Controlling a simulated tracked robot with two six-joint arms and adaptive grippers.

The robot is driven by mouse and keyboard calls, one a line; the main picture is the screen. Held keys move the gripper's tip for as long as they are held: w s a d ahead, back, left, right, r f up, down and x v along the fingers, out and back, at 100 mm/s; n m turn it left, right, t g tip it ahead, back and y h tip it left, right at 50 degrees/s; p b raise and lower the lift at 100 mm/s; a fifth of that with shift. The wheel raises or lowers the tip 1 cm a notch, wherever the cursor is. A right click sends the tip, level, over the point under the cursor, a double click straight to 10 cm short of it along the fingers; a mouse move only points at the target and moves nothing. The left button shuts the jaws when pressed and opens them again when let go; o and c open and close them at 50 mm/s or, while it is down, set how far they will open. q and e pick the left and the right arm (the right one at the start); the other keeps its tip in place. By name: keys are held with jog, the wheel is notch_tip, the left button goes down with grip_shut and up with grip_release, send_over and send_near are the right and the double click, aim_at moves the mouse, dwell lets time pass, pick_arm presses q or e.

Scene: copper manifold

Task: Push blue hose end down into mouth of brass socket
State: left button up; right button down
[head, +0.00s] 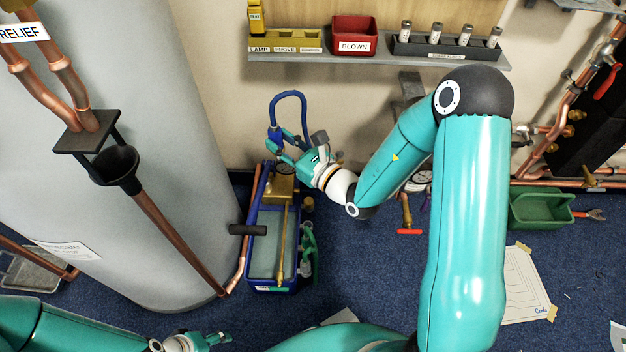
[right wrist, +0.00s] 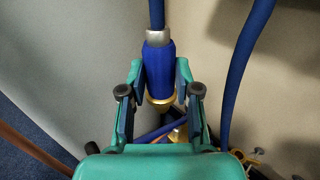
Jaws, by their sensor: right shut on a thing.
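My right gripper (head: 276,139) is shut on the blue hose end (right wrist: 159,68), above the blue test pump (head: 262,278). In the right wrist view, the hose end is a blue sleeve between the fingertips (right wrist: 159,78), with a grey collar above and a brass ring (right wrist: 161,102) below. The blue hose (head: 289,95) loops up from it. Brass parts (right wrist: 178,134) show below the ring, partly hidden by my gripper. I cannot tell the socket's mouth or whether the hose end touches it. My left gripper (head: 218,339) is low at the bottom edge, its jaws unclear.
The pump has a brass body (head: 281,184) and a black handle (head: 247,230) to the left. A large grey cylinder (head: 150,170) stands at left. A shelf (head: 380,61) with a red bin (head: 354,32) is behind. A green tray (head: 540,212) lies right. Blue carpet between is mostly clear.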

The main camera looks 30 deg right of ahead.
jog(key=s+d+f+b, duration=0.1)
jog(key=d+f+b, duration=0.15)
jog(key=f, duration=0.55)
jog(key=s+d+f+b, duration=0.15)
jog(key=d+f, duration=0.25)
jog(key=f, duration=0.5)
jog(key=shift+w+d+m+h+b, duration=1.7)
jog(key=shift+w+d+h+b, duration=0.7)
jog(key=shift+w+d, duration=4.25)
notch_tip(320, 180, down, 9)
jog(key=b, duration=0.6)
jog(key=shift+s+d+t, duration=0.2)
jog(key=shift+s+t, duration=0.1)
jog(key=shift+t, duration=0.1)
jog(key=shift+f, duration=0.2)
notch_tip(320, 180, down, 2)
jog(key=shift+w+f+b, duration=0.1)
jog(key=shift+f+b, duration=0.1)
jog(key=shift+b, duration=0.9)
jog(key=shift+f, duration=0.7)
